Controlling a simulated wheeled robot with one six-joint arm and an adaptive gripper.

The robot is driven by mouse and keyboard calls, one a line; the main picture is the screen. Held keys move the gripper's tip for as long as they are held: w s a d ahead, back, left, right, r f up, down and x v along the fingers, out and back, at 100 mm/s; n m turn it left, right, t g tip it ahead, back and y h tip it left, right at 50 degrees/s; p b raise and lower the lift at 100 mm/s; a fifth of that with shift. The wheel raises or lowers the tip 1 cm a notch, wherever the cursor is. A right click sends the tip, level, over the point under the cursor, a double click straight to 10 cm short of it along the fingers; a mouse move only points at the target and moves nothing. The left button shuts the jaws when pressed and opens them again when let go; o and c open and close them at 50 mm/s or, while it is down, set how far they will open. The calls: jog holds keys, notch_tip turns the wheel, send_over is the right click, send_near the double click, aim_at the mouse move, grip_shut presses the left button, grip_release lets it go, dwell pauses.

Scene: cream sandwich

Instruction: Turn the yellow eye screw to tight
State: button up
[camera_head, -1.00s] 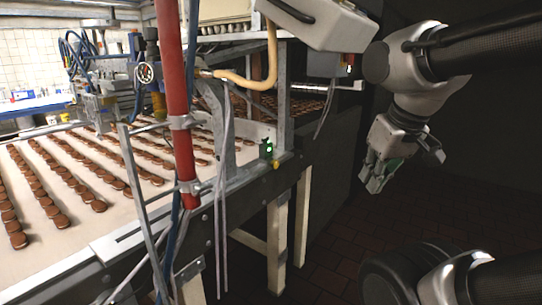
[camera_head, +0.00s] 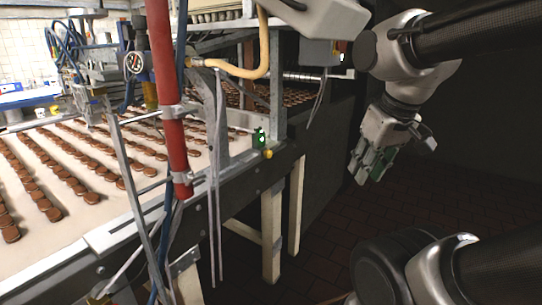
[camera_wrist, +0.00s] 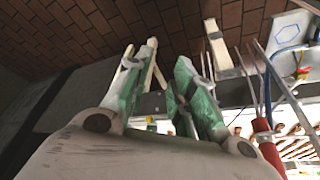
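The yellow eye screw (camera_head: 268,154) is a small yellow knob on the dark side rail of the conveyor, just below a small green box (camera_head: 259,138). It is too small to tell how far it is turned. My gripper (camera_head: 370,168) hangs in the air to the right of the screw, clear of the conveyor, with its fingers pointing down. In the wrist view, the two green-padded fingers (camera_wrist: 157,68) stand apart with nothing between them.
The conveyor (camera_head: 110,210) carries rows of brown biscuits. Pale legs (camera_head: 272,235) support the frame. Dark tiled floor (camera_head: 320,230) lies open at the right.

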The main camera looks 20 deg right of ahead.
jog(key=o, duration=0.4)
jog(key=f, duration=0.1)
jog(key=d+f+g, duration=0.1)
jog(key=w+d+f+m+g, duration=0.1)
jog(key=shift+f, duration=0.4)
jog(key=w+a+f+m+g+y, duration=0.2)
jog(key=w+f+m+y, duration=0.15)
jog(key=f, duration=0.25)
jog(key=w+a+f+m+g+y, duration=0.1)
jog(key=w+a+f+m+y, duration=0.1)
jog(key=w+a+f+y, duration=0.25)
jog(key=m+t+y, duration=0.2)
jog(key=t+y, duration=0.2)
jog(key=t, duration=0.7)
send_near(270, 154)
jog(key=s+a+f, duration=0.6)
jog(key=s+f, duration=0.2)
jog(key=w+d+r+n+t+h, duration=0.1)
jog(key=w+d+r+n+t, duration=0.2)
jog(key=w+r+n+t, duration=0.4)
jog(key=w+a, duration=0.1)
jog(key=w, duration=0.1)
jog(key=w+a+f+m+g, duration=0.1)
jog(key=w, duration=0.1)
jog(key=w+a+m+g, duration=0.1)
jog(key=w+a, duration=0.1)
jog(key=shift+w+f+m, duration=0.15)
jog(key=shift+w+m, duration=0.1)
jog(key=shift+w, duration=0.15)
